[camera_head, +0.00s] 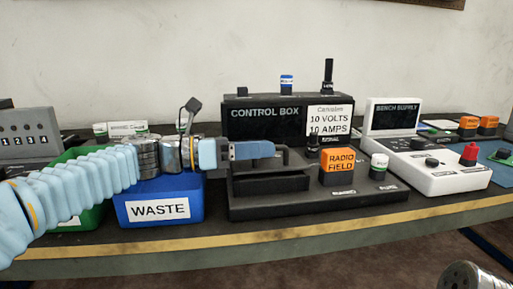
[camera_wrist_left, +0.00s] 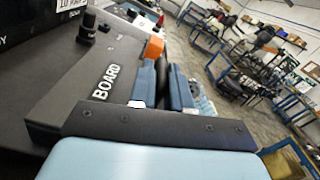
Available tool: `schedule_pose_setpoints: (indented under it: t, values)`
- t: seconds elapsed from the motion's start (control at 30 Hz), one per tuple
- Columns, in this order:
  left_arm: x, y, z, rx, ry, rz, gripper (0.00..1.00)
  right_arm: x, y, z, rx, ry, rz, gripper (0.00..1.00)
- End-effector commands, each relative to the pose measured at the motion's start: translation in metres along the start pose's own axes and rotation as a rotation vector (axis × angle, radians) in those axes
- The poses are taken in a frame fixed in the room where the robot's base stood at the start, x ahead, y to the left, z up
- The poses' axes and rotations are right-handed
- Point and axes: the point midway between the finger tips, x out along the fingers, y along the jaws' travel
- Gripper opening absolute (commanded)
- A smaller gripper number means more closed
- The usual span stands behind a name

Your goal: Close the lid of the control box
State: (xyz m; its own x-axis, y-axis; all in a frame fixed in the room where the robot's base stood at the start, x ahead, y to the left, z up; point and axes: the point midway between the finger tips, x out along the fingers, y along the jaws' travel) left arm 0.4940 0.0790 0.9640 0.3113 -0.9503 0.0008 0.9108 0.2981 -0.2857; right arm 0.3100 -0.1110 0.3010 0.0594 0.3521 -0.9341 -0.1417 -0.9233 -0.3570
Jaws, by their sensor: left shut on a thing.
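The black control box (camera_head: 262,122) stands at the middle of the bench, its lettered panel upright at the back. A low dark base with a raised dark block (camera_head: 270,182) lies in front of the panel. My left gripper (camera_head: 262,150) reaches in from the left, its blue fingers just above that block. In the left wrist view the fingers (camera_wrist_left: 168,88) are shut on a narrow dark part of the box, beside a black surface lettered BOARD (camera_wrist_left: 105,82). I cannot tell whether this part is the lid. My right gripper is not clearly seen.
A blue WASTE bin (camera_head: 160,211) and a green bin (camera_head: 88,218) stand below my left arm. An orange RADIO FIELD block (camera_head: 338,166) and a white-capped cylinder (camera_head: 379,165) stand right of the gripper. The bench supply (camera_head: 440,172) is farther right.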

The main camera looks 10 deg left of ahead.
Motion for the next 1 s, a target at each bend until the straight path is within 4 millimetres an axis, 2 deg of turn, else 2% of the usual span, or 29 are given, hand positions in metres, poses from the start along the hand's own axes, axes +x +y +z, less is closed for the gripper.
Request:
schedule_pose_setpoints:
  t: [0.27,0.3,0.4,0.43,0.77,0.93,1.0]
  values:
    - [0.001,-0.003,0.000,0.010,0.002,-0.007,0.00,0.000,0.000,-0.001,0.000,0.001,0.000,0.38]
    - [0.001,-0.003,0.000,0.010,0.002,-0.007,0.20,0.000,0.000,-0.001,0.000,0.001,0.000,0.38]
    - [0.001,-0.002,0.000,0.010,0.002,-0.006,0.36,0.000,0.000,-0.001,0.000,0.001,0.000,0.38]
    - [0.001,-0.002,0.000,0.010,0.002,-0.006,0.38,0.000,0.000,-0.001,0.000,0.002,0.000,0.38]
    - [0.001,-0.002,0.003,0.010,0.002,-0.003,0.38,-0.002,-0.001,-0.001,0.000,0.001,0.000,0.38]
    - [0.000,-0.011,0.030,0.013,0.000,-0.004,0.38,-0.009,-0.005,0.001,-0.003,-0.002,-0.003,0.38]
    - [-0.001,-0.025,0.040,0.014,0.001,-0.006,0.38,-0.010,-0.007,0.001,-0.004,-0.003,-0.004,0.38]
